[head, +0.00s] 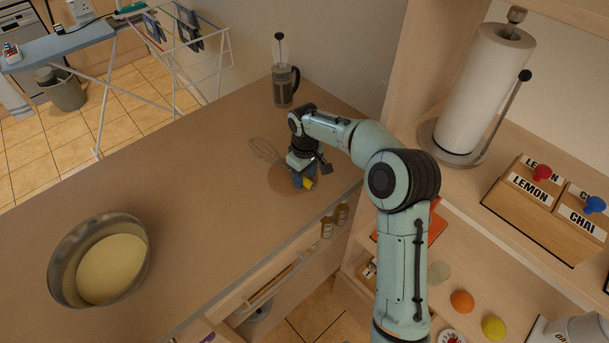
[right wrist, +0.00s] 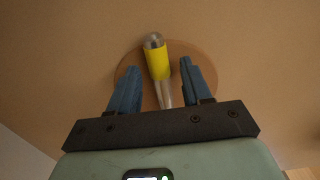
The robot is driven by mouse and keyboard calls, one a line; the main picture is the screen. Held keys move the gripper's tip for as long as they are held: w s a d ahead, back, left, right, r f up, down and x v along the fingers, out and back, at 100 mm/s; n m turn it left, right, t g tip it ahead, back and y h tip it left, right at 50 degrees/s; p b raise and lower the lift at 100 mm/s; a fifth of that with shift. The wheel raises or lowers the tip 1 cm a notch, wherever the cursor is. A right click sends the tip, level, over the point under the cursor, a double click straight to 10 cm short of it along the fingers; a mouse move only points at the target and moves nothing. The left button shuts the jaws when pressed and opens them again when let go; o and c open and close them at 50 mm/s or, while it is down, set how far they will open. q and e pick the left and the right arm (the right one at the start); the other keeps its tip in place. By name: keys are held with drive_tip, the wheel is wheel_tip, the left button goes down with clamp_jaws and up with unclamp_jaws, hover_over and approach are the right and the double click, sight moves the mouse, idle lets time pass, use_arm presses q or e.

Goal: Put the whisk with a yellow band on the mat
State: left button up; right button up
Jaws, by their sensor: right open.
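The whisk (head: 265,150) has its wire loops over the counter just beyond the round brown mat (head: 283,183). In the right wrist view, the handle with the yellow band (right wrist: 157,65) lies between the two blue fingers of my right gripper (right wrist: 161,68), with gaps on both sides. That gripper is open. The round mat (right wrist: 205,62) shows behind the handle. My gripper hides the middle of the whisk in the head view. My left gripper is out of view.
A French press (head: 285,86) stands behind the gripper near the wall. A metal bowl (head: 140,236) with yellow contents is at the counter's left. Shelves with a paper towel roll (head: 482,90) stand at right. The middle counter is clear.

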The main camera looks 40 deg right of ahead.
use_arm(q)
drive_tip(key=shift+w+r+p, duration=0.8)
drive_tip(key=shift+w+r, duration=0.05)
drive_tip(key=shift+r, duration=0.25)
use_arm(e)
wheel_tip(320, 180, up, 12)
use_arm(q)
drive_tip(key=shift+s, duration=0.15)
use_arm(e)
drive_tip(key=shift+s+f, duration=0.1)
